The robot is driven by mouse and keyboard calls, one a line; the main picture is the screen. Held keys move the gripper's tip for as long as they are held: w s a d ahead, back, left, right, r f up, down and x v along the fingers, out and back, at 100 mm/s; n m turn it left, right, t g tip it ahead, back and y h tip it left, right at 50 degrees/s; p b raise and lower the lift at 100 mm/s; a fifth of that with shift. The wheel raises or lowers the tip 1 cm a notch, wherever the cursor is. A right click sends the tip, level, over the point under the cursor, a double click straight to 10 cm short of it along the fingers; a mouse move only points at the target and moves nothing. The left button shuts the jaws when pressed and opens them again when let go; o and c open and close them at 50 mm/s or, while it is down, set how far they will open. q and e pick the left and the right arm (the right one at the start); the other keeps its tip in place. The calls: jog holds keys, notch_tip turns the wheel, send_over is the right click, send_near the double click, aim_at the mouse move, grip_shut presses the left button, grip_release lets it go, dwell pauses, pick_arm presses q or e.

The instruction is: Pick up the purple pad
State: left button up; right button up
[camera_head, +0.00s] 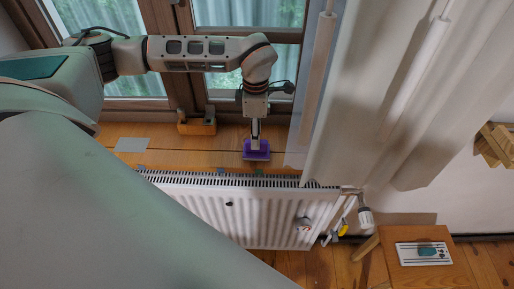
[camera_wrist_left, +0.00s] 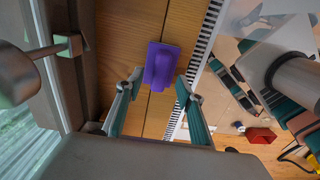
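The purple pad (camera_head: 256,155) lies on the wooden windowsill, close to the radiator side. In the left wrist view the pad (camera_wrist_left: 162,62) is a purple block with a raised middle, just ahead of the fingertips. My left gripper (camera_head: 255,142) points down over the pad in the head view and hides part of it. In the left wrist view my left gripper (camera_wrist_left: 160,88) is open, with one finger on each side of the pad's near end. I cannot tell whether the fingers touch it. My right gripper is not seen.
A grey sheet (camera_head: 131,144) and a small wooden box (camera_head: 197,127) are on the windowsill (camera_head: 190,158). A white radiator (camera_head: 240,210) runs below its front edge. A pale curtain (camera_head: 385,90) hangs close on the right. A wooden stool (camera_head: 395,275) stands lower right.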

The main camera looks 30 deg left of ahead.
pick_arm(q)
notch_tip(320, 180, down, 4)
jog(key=shift+f, duration=0.1)
grip_shut()
dwell(0.4)
notch_tip(320, 180, up, 20)
dwell(0.5)
jog(key=c, duration=0.8)
grip_release()
grip_shut()
jog(key=shift+d, duration=0.1)
